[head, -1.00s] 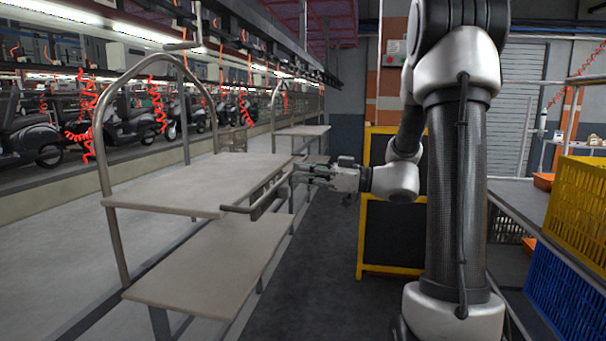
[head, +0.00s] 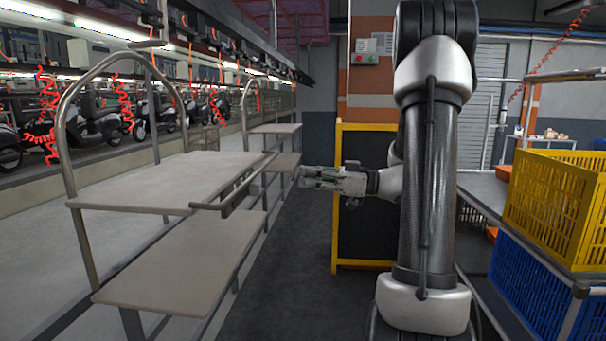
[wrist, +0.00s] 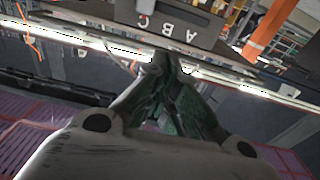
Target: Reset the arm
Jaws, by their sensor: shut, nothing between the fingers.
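My gripper (head: 306,177) is at the end of my arm, in the middle of the head view. It points left, toward the two-shelf trolley. It is shut and empty. In the head view it appears just right of the trolley's side rail (head: 236,187), with a visible gap between them. The wrist view shows the closed fingers (wrist: 165,75) meeting at their tips, with nothing held. Part of my forearm is hidden behind my upper arm link.
The trolley (head: 150,187) with bare shelves stands at left; another trolley (head: 275,128) is behind. A yellow-framed dark panel (head: 336,225) stands behind my arm. A yellow crate (head: 565,200) sits above a blue crate (head: 530,285) at right. Dark floor (head: 290,290) between is clear.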

